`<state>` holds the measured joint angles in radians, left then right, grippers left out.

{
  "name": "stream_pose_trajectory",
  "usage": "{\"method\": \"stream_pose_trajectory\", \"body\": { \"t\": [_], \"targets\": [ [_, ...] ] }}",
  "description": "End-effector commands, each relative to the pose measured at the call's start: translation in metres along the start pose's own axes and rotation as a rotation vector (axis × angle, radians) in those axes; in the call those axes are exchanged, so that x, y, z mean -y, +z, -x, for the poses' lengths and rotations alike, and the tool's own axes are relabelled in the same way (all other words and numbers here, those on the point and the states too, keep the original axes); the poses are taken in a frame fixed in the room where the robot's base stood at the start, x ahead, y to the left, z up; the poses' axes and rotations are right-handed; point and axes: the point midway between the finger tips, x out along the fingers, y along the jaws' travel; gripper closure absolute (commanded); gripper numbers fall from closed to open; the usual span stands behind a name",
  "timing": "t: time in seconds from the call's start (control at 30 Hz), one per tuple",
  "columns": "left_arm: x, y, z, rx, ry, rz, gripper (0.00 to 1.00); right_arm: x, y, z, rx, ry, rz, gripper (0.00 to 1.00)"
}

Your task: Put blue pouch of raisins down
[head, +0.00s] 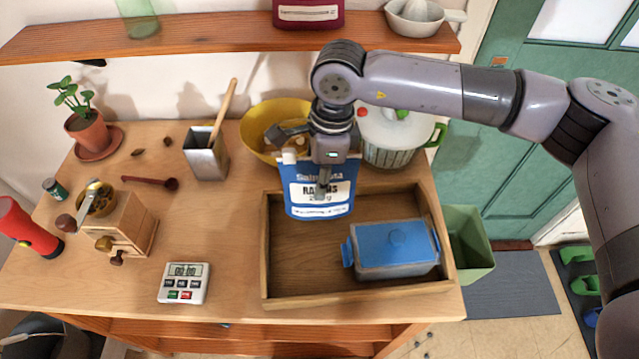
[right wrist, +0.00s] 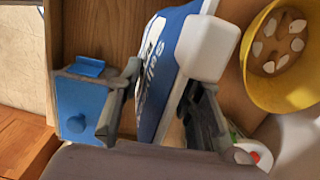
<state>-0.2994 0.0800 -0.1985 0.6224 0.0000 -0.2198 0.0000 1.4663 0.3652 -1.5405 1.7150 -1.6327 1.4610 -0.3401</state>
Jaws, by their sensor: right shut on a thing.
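The blue pouch of raisins (head: 307,195) has a white label and hangs upright from my right gripper (head: 322,180) in the head view. It is over the back left part of the wooden tray (head: 265,260); whether its bottom touches the tray I cannot tell. In the right wrist view the pouch (right wrist: 160,75) sits between the two fingers of my right gripper (right wrist: 165,95), which is shut on it. My left gripper is not in view.
A blue lidded dish (head: 395,250) fills the tray's front right. A yellow bowl (head: 258,130) and a pot with a green handle (head: 388,150) stand behind the tray. A metal cup (head: 206,155) and a timer (head: 184,283) are to the left. The tray's front left is bare.

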Motion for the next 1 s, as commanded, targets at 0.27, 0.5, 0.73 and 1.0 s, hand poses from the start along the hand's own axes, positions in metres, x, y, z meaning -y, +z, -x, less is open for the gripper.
{"method": "stream_pose_trajectory", "body": {
  "t": [0.27,0.5,0.73,1.0],
  "targets": [
    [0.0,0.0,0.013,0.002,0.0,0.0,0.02,-0.001,-0.004,-0.035,0.0,0.002,0.001,1.0],
    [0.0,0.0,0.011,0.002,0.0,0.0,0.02,0.0,-0.004,-0.036,0.0,0.0,0.001,1.0],
    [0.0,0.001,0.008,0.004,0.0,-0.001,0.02,-0.001,-0.005,-0.038,-0.001,0.001,0.001,0.59],
    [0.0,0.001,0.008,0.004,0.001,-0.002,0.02,-0.001,-0.005,-0.038,-0.001,0.001,0.0,0.46]
  ]
}}
